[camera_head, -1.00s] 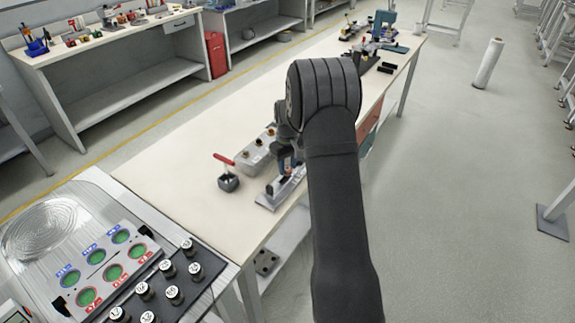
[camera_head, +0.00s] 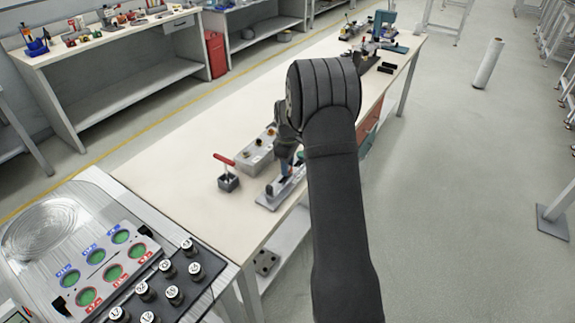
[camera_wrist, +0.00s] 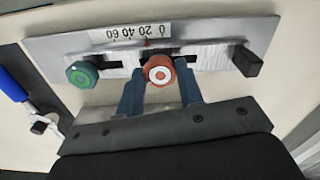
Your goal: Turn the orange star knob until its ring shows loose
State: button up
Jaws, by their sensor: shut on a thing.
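A printed scale (camera_wrist: 130,32) reading 0 20 40 60 appears upside down above the knob, with a small red mark between. In the head view my gripper (camera_head: 285,150) is over the fixture (camera_head: 280,193) and the knob is hidden.
A green knob (camera_wrist: 82,74) sits on the track's left and a black block (camera_wrist: 247,62) on its right. A blue-handled tool (camera_wrist: 14,84) lies at left. In the head view, a red-handled device (camera_head: 228,181) and a grey box with knobs (camera_head: 256,155) stand close by. Left of these, the bench is clear.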

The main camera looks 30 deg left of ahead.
jog(key=shift+s+d+f, duration=0.1)
jog(key=shift+f, duration=0.1)
jog(key=o, duration=1)
jog(key=shift+c, duration=0.2)
jog(key=shift+r, duration=0.1)
jog(key=shift+r, duration=0.1)
notch_tip(320, 180, up, 17)
notch_tip(320, 180, down, 17)
jog(key=shift+f, duration=0.1)
dwell(0.5)
